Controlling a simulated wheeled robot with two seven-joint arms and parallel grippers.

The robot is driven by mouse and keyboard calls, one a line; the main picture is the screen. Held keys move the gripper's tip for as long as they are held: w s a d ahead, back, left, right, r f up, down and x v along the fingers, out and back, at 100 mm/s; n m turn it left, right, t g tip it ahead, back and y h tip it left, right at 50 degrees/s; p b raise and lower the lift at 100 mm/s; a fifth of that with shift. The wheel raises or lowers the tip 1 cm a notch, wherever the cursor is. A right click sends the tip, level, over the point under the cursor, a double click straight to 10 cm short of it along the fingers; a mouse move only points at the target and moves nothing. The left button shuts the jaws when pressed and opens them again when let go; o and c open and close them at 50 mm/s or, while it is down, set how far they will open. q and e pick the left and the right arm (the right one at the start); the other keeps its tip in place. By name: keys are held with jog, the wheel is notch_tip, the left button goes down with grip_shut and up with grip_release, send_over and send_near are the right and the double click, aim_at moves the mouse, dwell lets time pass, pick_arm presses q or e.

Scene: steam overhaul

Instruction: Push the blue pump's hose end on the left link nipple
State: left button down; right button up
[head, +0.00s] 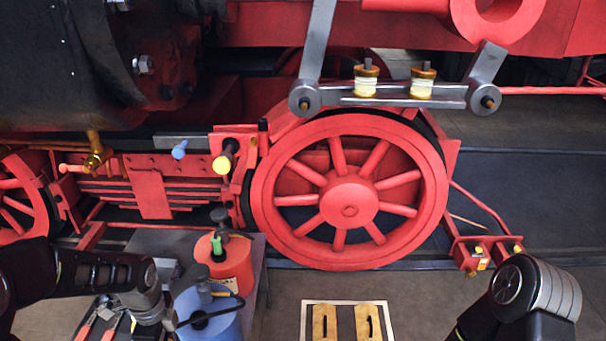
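The blue pump (222,327) stands at the lower left on a grey bench, its top grey and black. A thin black hose curves over its top toward my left gripper (168,325). The hose end is not clear, and I cannot tell whether the fingers hold it. My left gripper is low, just left of the pump, its fingers hardly visible. A grey link bar (390,101) carries two cream-and-brown fittings with dark tops; the left one (366,82) looks like the left link nipple, with no hose on it. My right arm is at the lower right; its gripper is out of view.
An orange-red pump (233,264) with a green part stands just behind the blue one. Pliers (85,327) lie at the lower left. A large red wheel (347,200) stands below the link. A white-framed mat (347,304) lies on the floor; open floor surrounds it.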

pick_arm(q)
jog(key=n, duration=0.3)
jog(key=r+n, duration=0.1)
jog(key=shift+w+a, duration=0.15)
jog(key=shift+w, duration=0.25)
jog(key=w+d+r+n, duration=0.8)
jog(key=w+d+n, duration=0.2)
jog(key=d+n, duration=0.3)
jog(key=shift+r, duration=0.15)
jog(key=s+f, duration=0.4)
jog(key=f, duration=1.1)
